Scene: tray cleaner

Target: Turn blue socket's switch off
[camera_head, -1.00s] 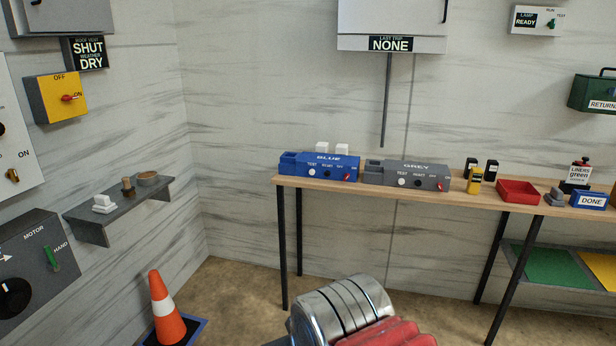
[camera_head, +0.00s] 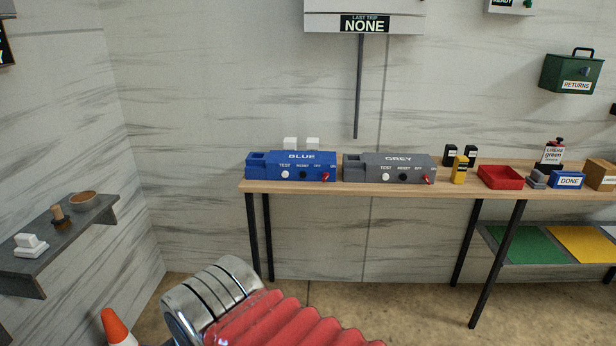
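The blue socket (camera_head: 262,172) is a long blue box labelled BLUE, at the left end of the wooden table. Its front has a white TEST button (camera_head: 285,174), a black RESET button (camera_head: 303,175) and a small red switch (camera_head: 325,176) between the OFF and ON marks. The switch leans toward the lower right, on the ON side as far as I can tell at this size. My gripper is out of the picture; only a metal and red ribbed part of my own body shows at the bottom.
The wooden table (camera_head: 300,190) also bears a similar grey socket (camera_head: 360,172), black and yellow small blocks, a red tray (camera_head: 500,183) and a blue DONE box (camera_head: 567,180). A wall shelf (camera_head: 85,228) is at the left, with an orange cone (camera_head: 115,326) below it.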

